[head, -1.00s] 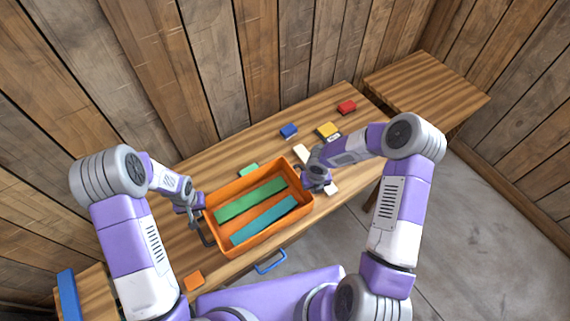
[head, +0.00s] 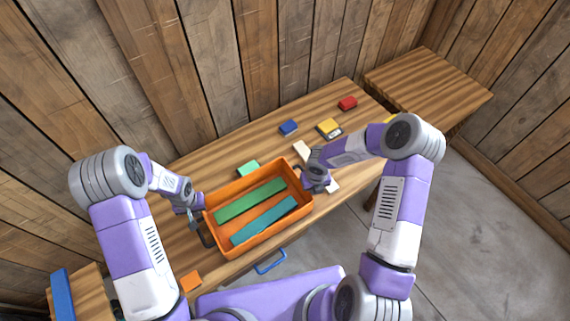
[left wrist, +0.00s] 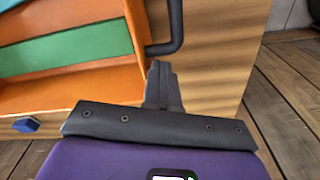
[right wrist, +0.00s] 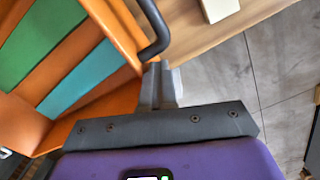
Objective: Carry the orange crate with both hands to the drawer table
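The orange crate (head: 252,250) has dark side handles and holds a green strip (head: 248,200) and a teal strip (head: 264,221). It is over the near part of the long wooden table (head: 225,140); whether it touches the top is hard to tell. My left gripper (head: 195,216) is at the crate's left handle (head: 207,236), fingers closed at its end; the left wrist view shows this handle (left wrist: 176,25). My right gripper (head: 308,183) is closed at the right handle, which shows in the right wrist view (right wrist: 155,25). A blue drawer handle (head: 270,264) is on the table's front.
Blue (head: 288,127), yellow (head: 329,128) and red (head: 347,103) blocks lie behind the crate. A green block (head: 248,168) and an orange block (head: 190,282) lie near it. A bare side table (head: 430,85) stands at right. Open floor (head: 460,240) lies at right.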

